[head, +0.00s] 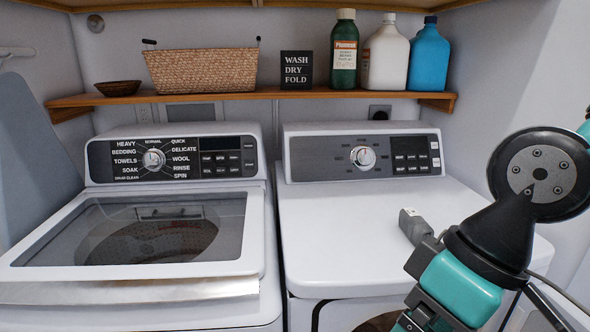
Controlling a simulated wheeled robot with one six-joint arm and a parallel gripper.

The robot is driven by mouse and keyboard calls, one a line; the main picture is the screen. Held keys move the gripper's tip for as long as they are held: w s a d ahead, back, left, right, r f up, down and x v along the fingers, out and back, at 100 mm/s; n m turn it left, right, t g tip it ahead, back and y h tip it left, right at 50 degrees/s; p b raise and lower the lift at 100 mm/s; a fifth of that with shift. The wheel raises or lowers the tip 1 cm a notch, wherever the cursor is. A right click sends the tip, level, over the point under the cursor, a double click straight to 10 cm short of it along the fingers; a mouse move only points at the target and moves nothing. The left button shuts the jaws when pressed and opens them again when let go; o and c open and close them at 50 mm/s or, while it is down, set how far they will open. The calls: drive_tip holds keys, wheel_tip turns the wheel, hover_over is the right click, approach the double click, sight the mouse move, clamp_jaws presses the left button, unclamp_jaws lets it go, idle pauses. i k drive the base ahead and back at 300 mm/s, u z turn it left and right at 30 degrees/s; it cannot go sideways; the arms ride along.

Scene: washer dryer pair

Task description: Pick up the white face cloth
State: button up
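I cannot make out a white face cloth anywhere in the head view. My arm comes in at the lower right, in front of the right-hand machine. A small light grey piece, apparently the tip of my gripper (413,226), shows above the right part of that machine's white top. The rest of the gripper is hidden behind my arm links, so its opening and anything in it cannot be seen.
A washer (255,220) with a glass lid stands left, its drum visible through the glass. The dryer (330,235) stands right, its visible top bare. A wooden shelf (290,94) above holds a wicker basket (203,70), a sign (296,68) and several bottles.

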sight(415, 227)
drive_tip(key=k, duration=1.3)
drive_tip(key=z, duration=0.45)
drive_tip(key=i, duration=0.55)
drive_tip(key=z, duration=0.6)
drive_tip(key=i, duration=0.85)
drive_tip(key=u, duration=0.2)
